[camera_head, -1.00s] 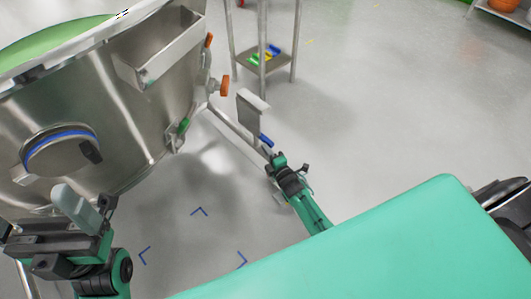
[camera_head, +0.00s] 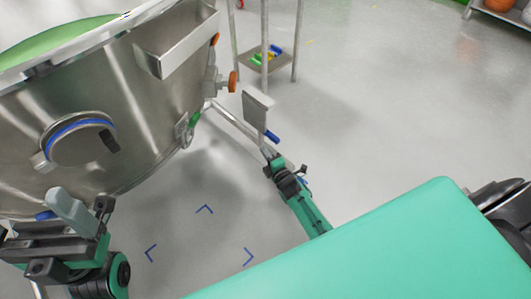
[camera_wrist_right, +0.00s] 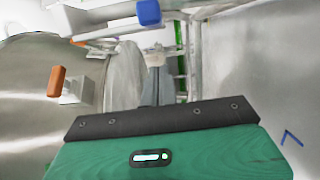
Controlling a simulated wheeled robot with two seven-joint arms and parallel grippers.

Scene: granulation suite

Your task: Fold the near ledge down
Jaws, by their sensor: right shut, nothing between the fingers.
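A flat metal plate (camera_head: 257,108), which looks like the near ledge, stands steeply tilted at the end of a rail beside the vessel. A blue tab (camera_head: 272,137) sticks out at its lower end. The tab (camera_wrist_right: 148,12) also shows at the top of the right wrist view. My right gripper (camera_head: 267,151) is shut and empty, just below and left of the tab in the head view, with a small gap seeming to part them. My left gripper (camera_head: 85,211) is at the lower left beside the vessel; its jaw opening is unclear.
The large steel vessel (camera_head: 145,120) fills the left, with an open metal trough (camera_head: 180,45), orange knobs (camera_head: 233,81) and a green-handled latch (camera_head: 194,119). A stand with a low shelf (camera_head: 254,64) is behind. Blue corner marks (camera_head: 205,209) lie on clear floor.

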